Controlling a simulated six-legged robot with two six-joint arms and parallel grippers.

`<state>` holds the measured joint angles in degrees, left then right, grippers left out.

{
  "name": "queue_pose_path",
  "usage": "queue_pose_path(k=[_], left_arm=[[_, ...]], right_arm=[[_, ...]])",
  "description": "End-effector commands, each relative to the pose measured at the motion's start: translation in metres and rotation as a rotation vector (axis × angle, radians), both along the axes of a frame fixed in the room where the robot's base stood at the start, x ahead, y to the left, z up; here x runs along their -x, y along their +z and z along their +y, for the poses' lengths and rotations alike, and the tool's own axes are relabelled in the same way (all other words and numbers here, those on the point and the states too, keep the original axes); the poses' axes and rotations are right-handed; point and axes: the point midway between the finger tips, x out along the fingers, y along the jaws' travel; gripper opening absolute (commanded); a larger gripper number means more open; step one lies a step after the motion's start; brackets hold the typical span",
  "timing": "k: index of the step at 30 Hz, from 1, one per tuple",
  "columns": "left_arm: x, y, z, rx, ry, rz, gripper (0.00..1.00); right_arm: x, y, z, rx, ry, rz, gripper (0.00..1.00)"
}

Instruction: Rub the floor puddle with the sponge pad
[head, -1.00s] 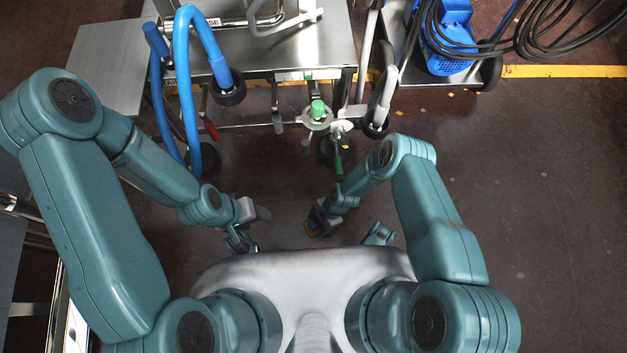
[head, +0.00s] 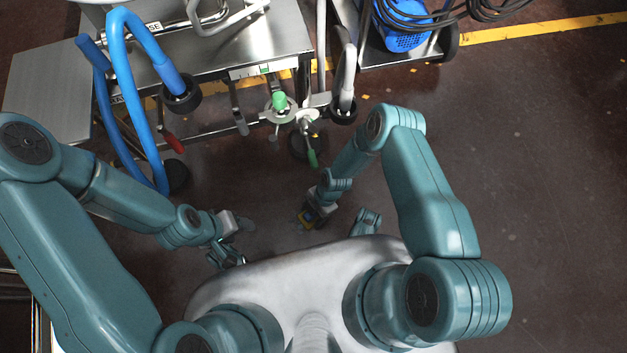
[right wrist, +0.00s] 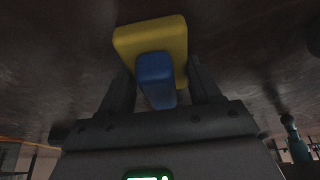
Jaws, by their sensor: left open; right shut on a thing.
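The sponge pad, a yellow block with a blue grip, shows in the right wrist view (right wrist: 150,42). My right gripper (right wrist: 154,85) is shut on the blue grip, with the yellow pad beyond the fingers. In the head view the right gripper (head: 307,214) is low near the floor, in front of my body, with a little yellow of the pad showing. I cannot tell whether the pad touches the floor. My left gripper (head: 244,225) is open and empty, to the left of the right one. I cannot make out the puddle's outline on the dark floor.
A blue machine (head: 403,35) with black cables stands at the top right, near a yellow floor line (head: 530,30). The brown floor (head: 560,190) at right is clear.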

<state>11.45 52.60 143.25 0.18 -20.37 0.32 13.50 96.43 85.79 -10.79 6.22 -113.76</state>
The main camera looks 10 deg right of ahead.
Motion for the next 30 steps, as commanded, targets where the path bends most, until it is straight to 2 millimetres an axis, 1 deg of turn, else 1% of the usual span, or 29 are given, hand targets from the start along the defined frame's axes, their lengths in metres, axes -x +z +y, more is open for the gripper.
queue_pose_path(k=[3,8,12,20,30], left_arm=[[0.0,-0.004,0.0,0.0,0.0,0.0,0.56],[0.0,-0.012,0.0,0.0,0.0,0.0,0.56],[0.0,-0.011,0.0,0.0,0.0,0.0,0.56],[0.0,-0.011,0.0,0.0,0.0,0.0,0.56],[0.0,-0.005,0.0,0.0,0.0,0.0,0.56]], right_arm=[[-0.001,-0.001,0.004,-0.001,0.001,0.001,0.39],[-0.001,-0.002,0.02,0.0,0.004,-0.001,0.39],[0.0,-0.002,0.033,0.0,0.001,0.0,0.39],[0.001,-0.002,0.043,0.0,0.002,0.002,0.39],[0.001,0.001,0.074,0.001,0.002,0.001,0.39]])
